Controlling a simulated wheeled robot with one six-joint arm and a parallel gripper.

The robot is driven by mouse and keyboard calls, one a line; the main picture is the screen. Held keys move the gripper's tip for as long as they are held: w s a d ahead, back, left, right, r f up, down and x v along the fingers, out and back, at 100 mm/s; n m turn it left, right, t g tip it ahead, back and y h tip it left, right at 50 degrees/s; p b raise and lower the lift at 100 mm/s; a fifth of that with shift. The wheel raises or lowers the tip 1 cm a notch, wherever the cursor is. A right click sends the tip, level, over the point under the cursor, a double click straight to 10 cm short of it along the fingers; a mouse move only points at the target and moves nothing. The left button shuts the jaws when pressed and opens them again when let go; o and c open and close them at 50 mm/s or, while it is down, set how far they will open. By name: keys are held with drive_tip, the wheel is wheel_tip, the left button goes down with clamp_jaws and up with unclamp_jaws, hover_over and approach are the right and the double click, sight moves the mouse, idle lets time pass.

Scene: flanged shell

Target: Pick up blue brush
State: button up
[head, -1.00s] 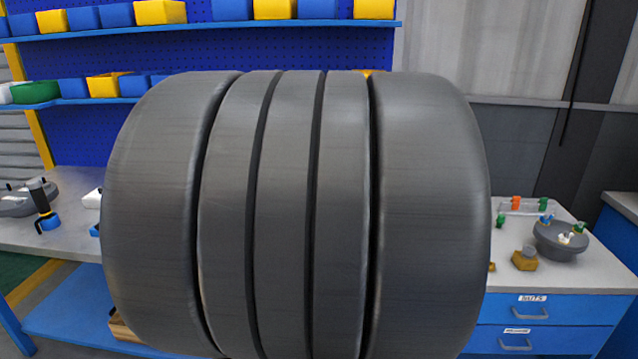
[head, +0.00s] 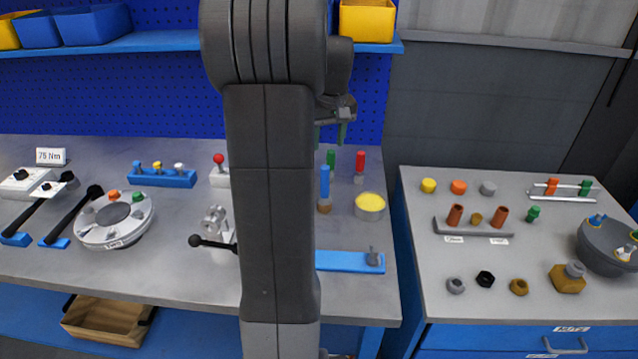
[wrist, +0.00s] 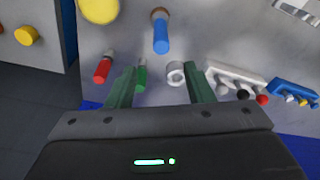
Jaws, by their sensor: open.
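The blue brush (head: 324,182) stands upright on the grey workbench, its blue handle above brown bristles, just right of my arm in the head view. In the wrist view the brush (wrist: 161,36) shows ahead of the fingertips, with its brown end at the top. My gripper (head: 330,134) is open and empty, with two green fingers, above the bench behind the brush. In the wrist view the gripper (wrist: 160,80) has its fingers wide apart, not touching the brush.
A green-handled tool (head: 331,158) and a red-handled one (head: 360,162) stand close behind the brush. A yellow-filled tin (head: 370,206) is to its right. A white ring (wrist: 175,73) lies near the right finger. A blue shelf (head: 160,43) hangs above the bench.

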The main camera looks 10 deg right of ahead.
sight(325, 177)
drive_tip(key=f, duration=0.4)
drive_tip(key=w+f, duration=0.1)
drive_tip(key=f, duration=0.8)
drive_tip(key=shift+w+a+f+p, duration=0.2)
drive_tip(key=shift+w+p, duration=0.15)
drive_tip(key=shift+w, duration=0.05)
drive_tip(key=shift+c, duration=0.2)
clamp_jaws()
